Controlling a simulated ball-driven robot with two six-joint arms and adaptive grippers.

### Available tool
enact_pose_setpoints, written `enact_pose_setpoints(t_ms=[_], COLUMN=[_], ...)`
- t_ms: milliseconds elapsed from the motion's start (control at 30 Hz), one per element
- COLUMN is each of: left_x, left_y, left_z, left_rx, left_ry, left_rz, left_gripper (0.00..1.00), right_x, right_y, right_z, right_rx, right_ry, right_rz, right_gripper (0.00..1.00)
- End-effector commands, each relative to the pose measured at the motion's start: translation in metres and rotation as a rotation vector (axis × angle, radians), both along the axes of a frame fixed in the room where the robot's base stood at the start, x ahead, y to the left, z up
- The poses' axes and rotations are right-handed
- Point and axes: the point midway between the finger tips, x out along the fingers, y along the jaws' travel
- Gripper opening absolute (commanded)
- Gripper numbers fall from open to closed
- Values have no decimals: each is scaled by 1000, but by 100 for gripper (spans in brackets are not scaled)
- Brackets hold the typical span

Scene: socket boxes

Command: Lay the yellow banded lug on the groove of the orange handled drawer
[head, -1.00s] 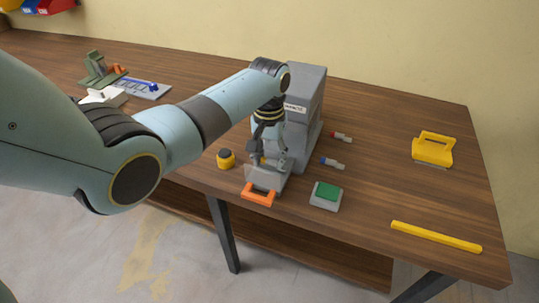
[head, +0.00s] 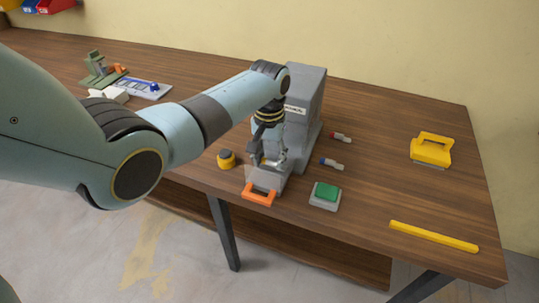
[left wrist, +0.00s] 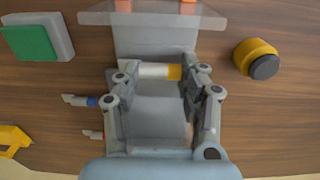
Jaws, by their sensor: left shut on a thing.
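The yellow banded lug (left wrist: 158,71) is a short pale cylinder with a yellow band at its right end in the left wrist view. My left gripper (left wrist: 155,73) is shut on it, one finger at each end. In the head view my left gripper (head: 268,163) is over the open drawer (head: 265,181), in front of the grey box. The drawer's orange handle (head: 259,196) faces the table's front edge. The drawer also shows below the lug in the left wrist view (left wrist: 155,40). The groove is hidden, and I cannot tell whether the lug touches the drawer. My right gripper is out of view.
The grey box (head: 304,110) stands behind the drawer. A yellow-black knob (head: 226,159) is left; a green button (head: 326,193) is right. Red-banded (head: 341,137) and blue-banded (head: 331,164) lugs lie right of the box. A yellow handled block (head: 432,149) and yellow bar (head: 433,236) are farther right.

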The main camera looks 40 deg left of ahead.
Motion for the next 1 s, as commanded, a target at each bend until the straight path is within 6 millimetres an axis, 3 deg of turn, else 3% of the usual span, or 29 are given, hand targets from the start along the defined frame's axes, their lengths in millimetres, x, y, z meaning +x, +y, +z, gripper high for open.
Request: enact_pose_setpoints(t_ms=[1000], left_x=[0], left_y=[0], left_z=[-2], left_rx=[0], left_ry=[0], left_rz=[0], left_gripper=[17], right_x=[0], right_y=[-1], right_z=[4], right_rx=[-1], right_ry=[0], right_rz=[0], right_gripper=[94])
